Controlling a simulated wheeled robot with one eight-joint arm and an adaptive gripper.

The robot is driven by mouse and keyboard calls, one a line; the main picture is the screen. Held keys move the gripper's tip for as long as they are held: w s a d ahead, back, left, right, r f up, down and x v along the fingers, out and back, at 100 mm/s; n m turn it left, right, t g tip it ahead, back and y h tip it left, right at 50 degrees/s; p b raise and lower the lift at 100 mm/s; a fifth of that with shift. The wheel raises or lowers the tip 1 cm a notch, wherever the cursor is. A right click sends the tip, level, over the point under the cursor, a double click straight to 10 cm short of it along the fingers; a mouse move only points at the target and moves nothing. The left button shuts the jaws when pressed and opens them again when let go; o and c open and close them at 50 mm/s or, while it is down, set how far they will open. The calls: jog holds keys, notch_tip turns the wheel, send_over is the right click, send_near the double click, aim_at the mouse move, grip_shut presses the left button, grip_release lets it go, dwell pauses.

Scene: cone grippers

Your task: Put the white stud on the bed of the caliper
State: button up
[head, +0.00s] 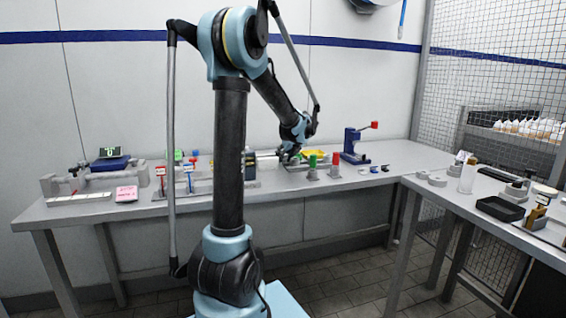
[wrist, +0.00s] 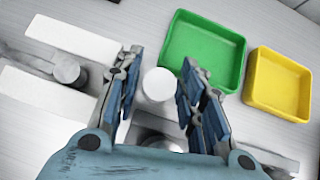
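A white round stud (wrist: 159,84) stands between the fingers of my gripper (wrist: 160,62) in the wrist view. The fingers are apart, one on each side of it. A gap shows on its left; the right finger is very close, and I cannot tell if it touches. In the head view my gripper (head: 288,156) is low over the back bench, and the stud cannot be made out there. At the bench's left end is a grey rig (head: 95,180) beside a blue unit with a lit display (head: 110,160). This looks like the caliper; its bed is too small to tell.
A green tray (wrist: 203,52) and a yellow tray (wrist: 279,83) lie right of the stud. White blocks (wrist: 75,40) and a grey cylinder (wrist: 68,68) are on the left.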

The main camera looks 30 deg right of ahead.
grip_shut()
